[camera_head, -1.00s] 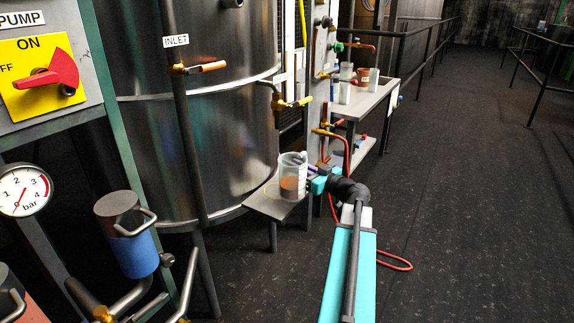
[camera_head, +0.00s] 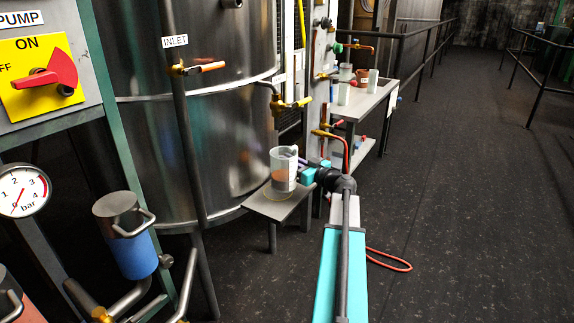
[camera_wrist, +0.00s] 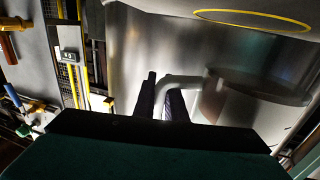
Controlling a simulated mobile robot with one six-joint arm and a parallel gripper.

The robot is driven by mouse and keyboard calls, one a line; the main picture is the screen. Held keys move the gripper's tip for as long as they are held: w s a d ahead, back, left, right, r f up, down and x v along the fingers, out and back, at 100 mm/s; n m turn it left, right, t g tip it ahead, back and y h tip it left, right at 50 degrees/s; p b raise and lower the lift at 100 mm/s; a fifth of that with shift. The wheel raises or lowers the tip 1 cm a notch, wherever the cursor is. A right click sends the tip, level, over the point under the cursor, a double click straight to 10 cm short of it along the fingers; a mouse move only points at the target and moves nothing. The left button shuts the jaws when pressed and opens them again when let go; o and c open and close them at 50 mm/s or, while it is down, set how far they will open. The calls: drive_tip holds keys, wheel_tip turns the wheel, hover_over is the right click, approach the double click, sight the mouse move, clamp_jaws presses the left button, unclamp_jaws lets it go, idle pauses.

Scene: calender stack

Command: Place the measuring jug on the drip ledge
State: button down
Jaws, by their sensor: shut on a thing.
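The measuring jug (camera_head: 284,168) is clear with a reddish-brown liquid low in it. It stands upright over the drip ledge (camera_head: 262,209), a small grey shelf at the foot of the steel tank. I cannot tell whether its base touches the ledge. My gripper (camera_head: 307,167) is at the jug's right side, shut on its handle. In the wrist view, the dark fingers (camera_wrist: 168,100) close around the pale handle, and the clear jug body (camera_wrist: 240,98) lies just beyond them. The fingertips are partly hidden in the head view.
A brass tap (camera_head: 298,103) sticks out from the tank (camera_head: 225,130) above the jug. A grey side table (camera_head: 372,97) with cups stands behind. A red hose (camera_head: 390,262) lies on the floor to the right. The floor at right is open.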

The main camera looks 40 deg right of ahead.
drive_tip(key=shift+w+d, duration=0.15)
drive_tip(key=shift+w, duration=0.25)
drive_tip(key=shift+w+d+f, duration=0.1)
drive_tip(key=shift+w+d, duration=0.2)
drive_tip(key=shift+w, duration=0.55)
wheel_tip(320, 180, down, 2)
drive_tip(key=shift+f+b, duration=0.1)
drive_tip(key=shift+b, duration=0.7)
drive_tip(key=shift+f, duration=0.45)
drive_tip(key=shift+f+b, duration=0.65)
drive_tip(key=shift+b, duration=0.75)
drive_tip(key=c, duration=1.8)
unclamp_jaws()
drive_tip(key=shift+r+p, duration=0.6)
drive_tip(key=shift+p, duration=1.4)
